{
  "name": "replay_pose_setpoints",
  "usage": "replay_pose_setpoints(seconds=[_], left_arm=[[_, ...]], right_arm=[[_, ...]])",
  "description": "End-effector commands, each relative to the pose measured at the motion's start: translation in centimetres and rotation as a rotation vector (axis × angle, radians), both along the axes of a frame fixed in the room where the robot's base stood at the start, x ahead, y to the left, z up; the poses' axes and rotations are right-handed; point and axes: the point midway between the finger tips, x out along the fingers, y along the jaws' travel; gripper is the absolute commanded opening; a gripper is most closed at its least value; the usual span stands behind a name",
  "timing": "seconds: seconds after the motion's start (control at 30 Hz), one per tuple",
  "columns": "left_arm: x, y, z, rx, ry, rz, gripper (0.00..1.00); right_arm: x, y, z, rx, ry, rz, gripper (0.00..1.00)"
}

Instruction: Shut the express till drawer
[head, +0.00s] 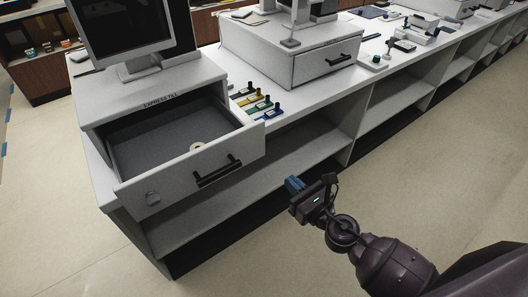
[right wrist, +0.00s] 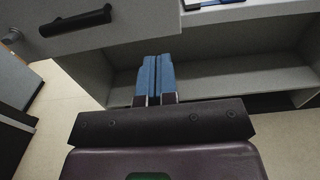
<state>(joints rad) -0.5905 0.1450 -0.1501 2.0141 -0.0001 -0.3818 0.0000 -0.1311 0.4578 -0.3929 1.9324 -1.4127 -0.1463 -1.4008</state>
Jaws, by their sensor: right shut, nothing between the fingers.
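The express till drawer (head: 190,165) stands open under its labelled housing in the head view, pulled out past the counter edge. Its grey inside shows, with a pale ring-shaped object (head: 197,145) in it. A dark bar handle (head: 219,171) and a round lock (head: 152,198) are on its front. The drawer front and its handle (right wrist: 76,21) also show at the upper left of the right wrist view. My right gripper (head: 292,184) is shut and empty, to the right of and lower than the drawer front, apart from it. Its blue fingers (right wrist: 155,75) are together in the wrist view. My left gripper is out of view.
A screen (head: 125,25) stands on the till housing. Several coloured card holders (head: 258,103) lie on the counter to the right. A second till (head: 325,62) has its drawer shut. Open shelves (head: 230,190) run under the counter, and the floor in front is clear.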

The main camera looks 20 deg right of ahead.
Motion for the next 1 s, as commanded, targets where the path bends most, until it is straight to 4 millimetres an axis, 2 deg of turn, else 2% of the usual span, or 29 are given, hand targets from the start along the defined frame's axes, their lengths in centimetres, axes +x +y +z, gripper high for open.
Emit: replay_pose_setpoints(seconds=[0.17,0.37,0.7,1.0], left_arm=[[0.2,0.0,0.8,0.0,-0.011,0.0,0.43],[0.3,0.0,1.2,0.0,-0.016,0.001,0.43],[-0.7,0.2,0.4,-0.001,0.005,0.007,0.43],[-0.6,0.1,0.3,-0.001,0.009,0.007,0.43]], right_arm=[[1.8,0.6,0.3,0.002,-0.003,0.0,0.0],[5.0,1.6,0.4,0.003,-0.003,-0.001,0.0],[10.4,3.4,0.1,0.004,-0.001,-0.001,0.0],[12.9,4.2,0.0,0.004,0.001,-0.002,0.0]])
